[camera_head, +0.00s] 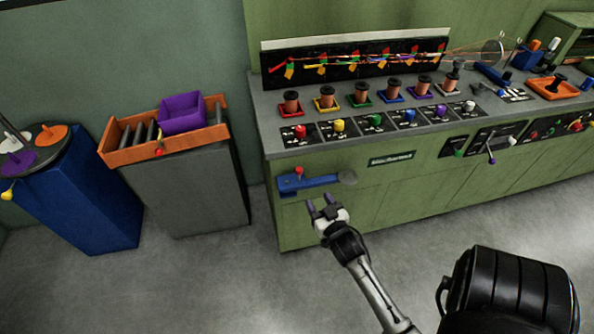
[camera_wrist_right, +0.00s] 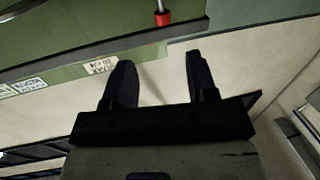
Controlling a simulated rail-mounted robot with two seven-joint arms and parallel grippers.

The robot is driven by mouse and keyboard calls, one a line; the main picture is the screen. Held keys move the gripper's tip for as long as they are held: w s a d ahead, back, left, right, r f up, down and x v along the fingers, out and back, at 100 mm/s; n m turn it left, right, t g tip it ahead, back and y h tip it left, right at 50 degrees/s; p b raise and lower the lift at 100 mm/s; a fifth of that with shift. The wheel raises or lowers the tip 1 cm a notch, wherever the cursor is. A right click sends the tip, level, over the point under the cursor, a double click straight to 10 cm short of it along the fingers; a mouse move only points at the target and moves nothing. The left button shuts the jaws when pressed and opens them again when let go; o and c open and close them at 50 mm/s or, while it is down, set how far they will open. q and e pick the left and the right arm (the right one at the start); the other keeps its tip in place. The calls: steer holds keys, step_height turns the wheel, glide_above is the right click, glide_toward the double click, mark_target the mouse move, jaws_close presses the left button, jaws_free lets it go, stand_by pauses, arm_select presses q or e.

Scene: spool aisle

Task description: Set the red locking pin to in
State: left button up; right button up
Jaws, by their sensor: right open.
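A small red knob (camera_head: 299,170) stands on the blue bracket (camera_head: 310,183) on the green cabinet's front, at its left end; it looks like the red locking pin. My left gripper is not in view.
The green cabinet (camera_head: 345,215) carries a grey counter with spools and coloured knobs. Another red knob (camera_head: 158,152) is on the orange tray (camera_head: 180,138), left on a grey stand (camera_head: 190,190). A blue stand (camera_head: 85,205) is farther left.

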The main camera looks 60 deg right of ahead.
mark_target(301, 173)
steer(key=b+x, duration=0.1)
steer(key=x, duration=0.5)
steer(key=b+x, duration=0.2)
steer(key=x, duration=0.3)
steer(key=shift+w+d+r, duration=0.1)
steer(key=shift+w+r, duration=0.15)
steer(key=shift+w, duration=0.2)
steer(key=shift+x, duration=0.85)
steer(key=shift+w, duration=0.1)
steer(key=shift+c, duration=0.4)
jaws_close()
